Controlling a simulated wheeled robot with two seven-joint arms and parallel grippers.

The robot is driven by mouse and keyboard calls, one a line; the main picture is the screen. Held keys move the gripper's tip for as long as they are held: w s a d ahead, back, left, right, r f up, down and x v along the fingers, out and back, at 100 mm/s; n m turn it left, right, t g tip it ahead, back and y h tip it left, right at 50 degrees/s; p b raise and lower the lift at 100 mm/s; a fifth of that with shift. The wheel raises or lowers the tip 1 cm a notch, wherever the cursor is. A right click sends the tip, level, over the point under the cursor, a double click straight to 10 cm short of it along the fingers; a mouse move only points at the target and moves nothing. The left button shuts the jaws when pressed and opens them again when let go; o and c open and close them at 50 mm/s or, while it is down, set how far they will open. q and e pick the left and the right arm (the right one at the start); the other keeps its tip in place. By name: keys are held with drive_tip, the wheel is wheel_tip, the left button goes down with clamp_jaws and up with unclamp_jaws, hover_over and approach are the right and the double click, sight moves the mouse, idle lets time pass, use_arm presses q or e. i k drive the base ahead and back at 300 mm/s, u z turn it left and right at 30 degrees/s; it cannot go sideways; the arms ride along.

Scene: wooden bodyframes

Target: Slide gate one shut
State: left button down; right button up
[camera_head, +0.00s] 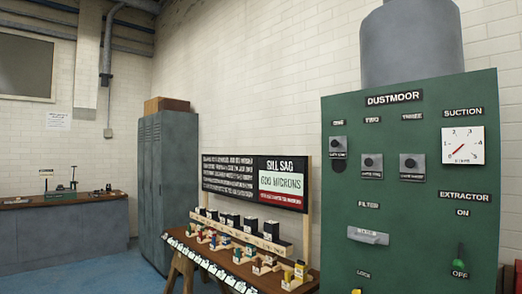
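Gate one (338,148) is a small grey plate with a round dark knob under the label ONE, on the green DUSTMOOR panel (408,210). It sits higher than gate two (372,167) and gate three (412,167). A dark opening (340,166) shows just below gate one's plate. Gates two and three show no such opening below their plates. Neither of my grippers is in view, so nothing shows touching the panel.
A suction dial (463,145), a grey filter piece (368,236) and a green extractor lever (460,255) by OFF are on the panel. A bench (215,258) with small blocks and a GILL SAG board (283,186) stands left. Blue floor (100,275) is open at far left.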

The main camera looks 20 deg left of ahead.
sight(338, 145)
drive_tip(key=z, duration=0.5)
drive_tip(key=i, duration=2.1)
drive_tip(key=u, duration=0.8)
